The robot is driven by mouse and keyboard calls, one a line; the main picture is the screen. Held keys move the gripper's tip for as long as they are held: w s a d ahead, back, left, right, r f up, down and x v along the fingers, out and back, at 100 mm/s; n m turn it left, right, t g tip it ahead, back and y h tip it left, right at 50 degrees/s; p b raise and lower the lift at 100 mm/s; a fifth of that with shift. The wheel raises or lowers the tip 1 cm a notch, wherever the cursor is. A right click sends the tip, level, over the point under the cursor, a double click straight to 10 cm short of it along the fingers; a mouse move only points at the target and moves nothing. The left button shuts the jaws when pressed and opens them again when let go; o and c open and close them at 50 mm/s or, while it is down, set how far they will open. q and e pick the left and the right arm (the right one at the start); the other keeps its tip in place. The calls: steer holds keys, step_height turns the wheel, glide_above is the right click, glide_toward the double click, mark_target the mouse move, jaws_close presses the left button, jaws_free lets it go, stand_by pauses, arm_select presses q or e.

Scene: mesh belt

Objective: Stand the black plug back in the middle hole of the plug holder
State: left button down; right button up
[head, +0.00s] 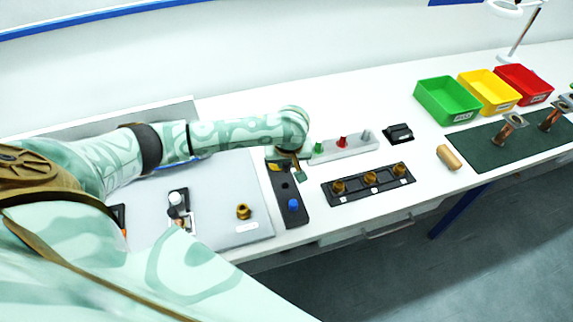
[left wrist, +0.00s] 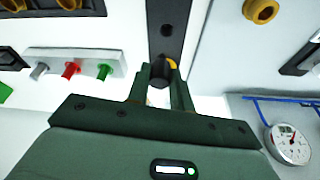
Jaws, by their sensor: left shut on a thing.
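The plug holder (head: 290,213) is a dark narrow block on the table, with a blue plug (head: 293,204) at its near end and a yellow plug (head: 275,167) at its far end. An empty middle hole (left wrist: 167,31) shows in the left wrist view. My left gripper (head: 298,174) is over the holder's far part. In the left wrist view its fingers are shut on the black plug (left wrist: 160,72), which partly covers the yellow plug (left wrist: 172,63). The plug's lower end and its height over the holder are hard to tell. My right gripper is out of view.
A light rack (head: 350,148) with green, red and grey plugs stands right of the holder. A dark tray (head: 355,198) with brass fittings lies in front of it. A grey mat (head: 225,185) with a brass fitting (head: 243,211) lies to the left. A gauge (left wrist: 289,143) stands close by.

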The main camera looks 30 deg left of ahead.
mark_target(285, 169)
arm_select(q)
steer(key=shift+s+a, duration=0.1)
steer(key=shift+a, duration=0.05)
steer(key=shift+s+a, duration=0.1)
steer(key=shift+a, duration=0.05)
steer(key=shift+r+p, duration=0.2)
steer(key=shift+p, duration=0.7)
step_height(285, 169, down, 4)
steer(key=shift+f+b, duration=0.15)
steer(key=shift+b, duration=0.6)
steer(key=shift+f+b, duration=0.35)
steer(key=shift+f, duration=0.6)
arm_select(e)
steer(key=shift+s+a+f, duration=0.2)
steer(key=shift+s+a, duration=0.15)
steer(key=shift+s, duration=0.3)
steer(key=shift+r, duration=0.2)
arm_select(q)
steer(key=shift+r+p, duration=0.1)
steer(key=shift+p, duration=0.55)
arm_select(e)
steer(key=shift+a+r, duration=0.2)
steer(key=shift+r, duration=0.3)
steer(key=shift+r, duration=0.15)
